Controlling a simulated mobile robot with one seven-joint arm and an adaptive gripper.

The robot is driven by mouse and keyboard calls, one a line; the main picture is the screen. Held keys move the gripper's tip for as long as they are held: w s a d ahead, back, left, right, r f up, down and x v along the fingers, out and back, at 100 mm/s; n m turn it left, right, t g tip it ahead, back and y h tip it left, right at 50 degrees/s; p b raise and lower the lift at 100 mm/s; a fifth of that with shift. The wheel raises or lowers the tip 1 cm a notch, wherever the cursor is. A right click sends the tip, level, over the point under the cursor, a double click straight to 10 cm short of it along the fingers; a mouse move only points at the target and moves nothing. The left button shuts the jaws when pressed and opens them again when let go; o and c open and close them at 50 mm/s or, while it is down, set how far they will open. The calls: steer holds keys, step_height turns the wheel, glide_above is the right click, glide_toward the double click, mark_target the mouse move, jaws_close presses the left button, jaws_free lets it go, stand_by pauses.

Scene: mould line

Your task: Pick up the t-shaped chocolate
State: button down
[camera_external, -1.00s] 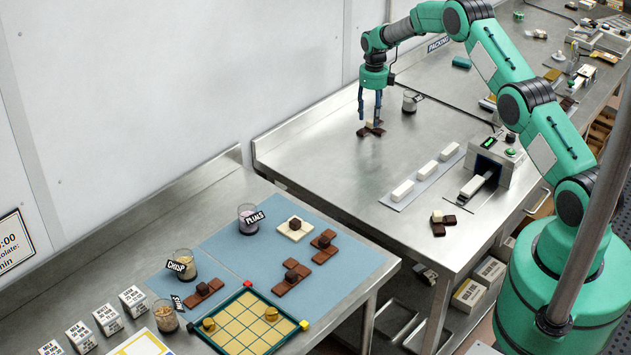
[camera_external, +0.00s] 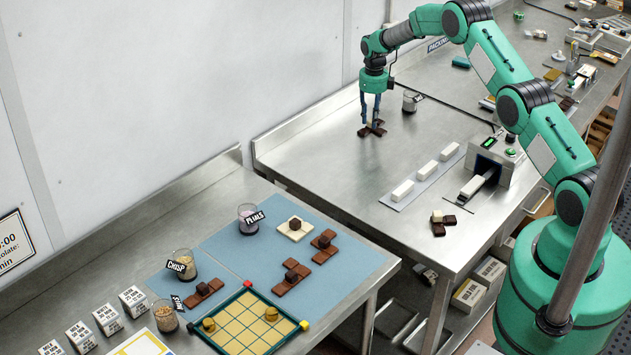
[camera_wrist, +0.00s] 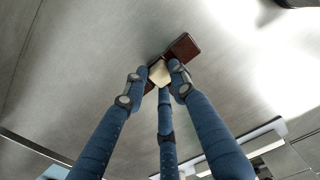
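The brown chocolate piece (camera_external: 365,133) lies on the far metal table, with a cream block on top; its full outline is partly hidden by my fingers, so I cannot confirm the T shape. In the wrist view a brown arm of it (camera_wrist: 183,46) sticks out to the upper right, and the cream block (camera_wrist: 159,73) shows between my fingertips. My gripper (camera_external: 371,122) points straight down over the piece, its blue fingers on either side of the cream block. It also shows in the wrist view (camera_wrist: 160,77). Whether the fingers touch the block is unclear.
A labelled glass (camera_external: 410,101) stands just right of my gripper. White bars lie on a grey strip (camera_external: 407,200) before a small machine (camera_external: 497,157). Another brown piece with a cream block (camera_external: 443,225) lies nearer. A blue mat (camera_external: 345,275) holds more chocolates on the near table.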

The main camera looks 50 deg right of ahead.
mark_target(371, 120)
steer(key=shift+r, duration=0.1)
stand_by(0.5)
steer(key=shift+r, duration=1.6)
steer(key=shift+s+a+r, duration=0.1)
steer(key=shift+s+r, duration=0.05)
steer(key=shift+s, duration=0.05)
steer(key=s+a, duration=0.2)
steer(key=s, duration=0.5)
steer(key=s+a+r+b, duration=0.1)
steer(key=s+a, duration=0.2)
steer(key=s, duration=0.4)
steer(key=shift+s+a+r, duration=0.2)
steer(key=shift+s+a, duration=0.05)
steer(key=shift+a, duration=0.05)
